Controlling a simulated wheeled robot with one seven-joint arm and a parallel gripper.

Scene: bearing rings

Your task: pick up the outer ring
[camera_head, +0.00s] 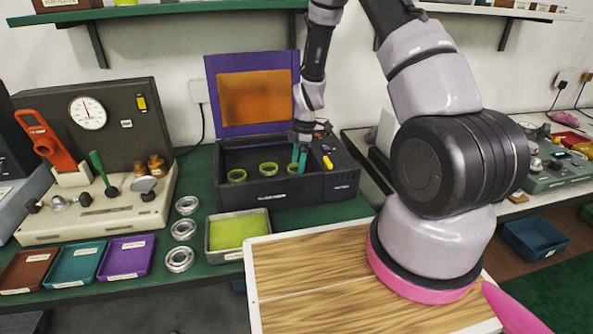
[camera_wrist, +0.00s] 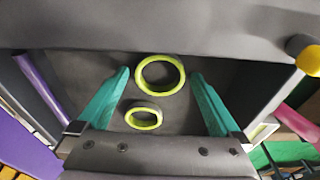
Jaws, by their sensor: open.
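Yellow-green rings lie inside a dark open box (camera_head: 300,192) with a raised purple lid: one at the left (camera_head: 237,175), one in the middle (camera_head: 268,169), and one at the right (camera_head: 292,168) beside my gripper. My gripper (camera_head: 300,158) points down into the right part of the box, its teal fingers apart and empty. In the wrist view a larger ring (camera_wrist: 160,91) lies between the fingertips, and a smaller ring (camera_wrist: 144,124) lies nearer the palm. I cannot tell whether the fingers touch a ring. No ring is labelled as the outer one.
The box walls stand close around my fingers. Several silver bearings (camera_head: 183,229) and a metal tray of yellow-green liquid (camera_head: 239,215) are in front. A press with a gauge (camera_head: 110,110) stands at left, with small coloured trays (camera_head: 124,258) before it. A wooden board (camera_head: 310,270) is at front.

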